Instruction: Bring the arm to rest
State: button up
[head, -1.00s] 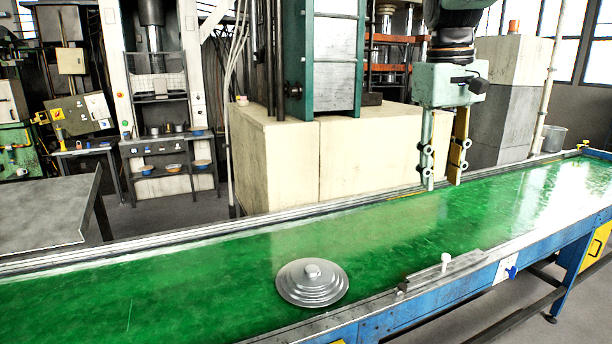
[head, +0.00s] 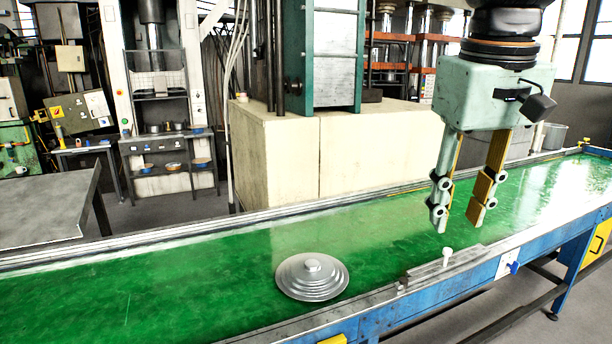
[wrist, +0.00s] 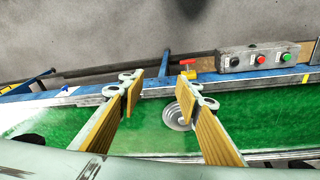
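My gripper (head: 458,217) hangs over the right part of the green conveyor belt (head: 400,232), fingers pointing down. Its two fingers are apart with nothing between them. In the wrist view the gripper (wrist: 162,92) also shows open, with yellow-faced fingers spread. A round, stepped silver lid-like piece with a knob (head: 312,278) lies on the belt to the left of my gripper, apart from it. It also shows in the wrist view (wrist: 174,117), partly hidden behind the right finger.
A metal rail with a white knob (head: 447,253) runs along the belt's near edge, close to my gripper. A control box with buttons (wrist: 256,58) is by the belt's edge in the wrist view. Pale blocks (head: 270,160) stand behind the belt. A grey table (head: 45,210) is at left.

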jog(key=s+a+f+t+b, duration=0.1)
jog(key=s+a+f, duration=0.1)
jog(key=s+f, duration=0.4)
jog(key=s+a+f+m+b, duration=0.1)
jog(key=s+f, duration=0.5)
jog(key=s, duration=0.8)
jog(key=shift+s+a+f+t+y+b, duration=0.15)
jog(key=shift+s+a+t+y+b, duration=0.2)
jog(key=shift+b, duration=0.2)
